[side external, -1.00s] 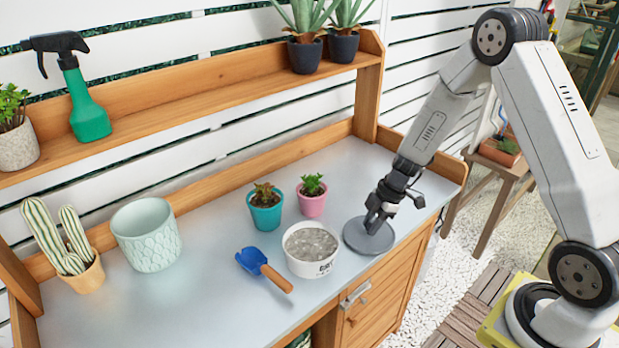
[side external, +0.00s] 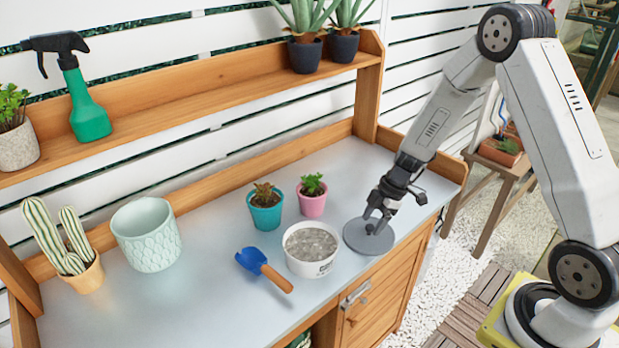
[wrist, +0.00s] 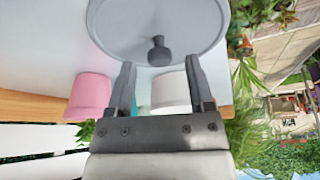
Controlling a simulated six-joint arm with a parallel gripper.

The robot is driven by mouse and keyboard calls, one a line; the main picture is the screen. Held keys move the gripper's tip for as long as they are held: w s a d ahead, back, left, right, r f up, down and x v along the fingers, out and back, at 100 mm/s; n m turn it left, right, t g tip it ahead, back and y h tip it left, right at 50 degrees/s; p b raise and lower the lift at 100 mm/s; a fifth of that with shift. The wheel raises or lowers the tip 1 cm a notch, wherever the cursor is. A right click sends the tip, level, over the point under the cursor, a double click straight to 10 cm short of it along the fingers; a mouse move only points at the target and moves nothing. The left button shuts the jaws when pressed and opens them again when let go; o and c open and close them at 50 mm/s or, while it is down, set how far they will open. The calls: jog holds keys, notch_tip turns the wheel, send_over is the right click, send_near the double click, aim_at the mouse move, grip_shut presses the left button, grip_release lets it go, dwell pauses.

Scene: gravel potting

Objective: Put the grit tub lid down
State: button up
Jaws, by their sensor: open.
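The grit tub lid (side external: 357,243) is a flat grey disc with a small dark knob. It lies on the bench top just right of the grit tub (side external: 317,268), which is white, uncovered and full of grey gravel. My gripper (side external: 376,216) is just above the lid, open and empty. In the wrist view, the lid (wrist: 125,25) fills the top, and its knob (wrist: 158,52) stands clear between and beyond the fingertips of my gripper (wrist: 160,72).
A blue scoop (side external: 252,261) with a wooden handle lies left of the tub. A teal pot (side external: 266,216) and a pink pot (side external: 312,204) with small plants stand behind it. A large pale green pot (side external: 148,240) stands farther left. The bench behind the lid is clear.

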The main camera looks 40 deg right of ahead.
jog(key=v, duration=1.1)
dwell(0.6)
jog(key=s+a+r+m+h, duration=0.1)
jog(key=s+a+m+h, duration=0.3)
jog(key=s+a+m, duration=0.6)
jog(key=shift+a+r+m+t, duration=0.4)
jog(key=shift+a+m, duration=0.3)
jog(key=shift+m, duration=1)
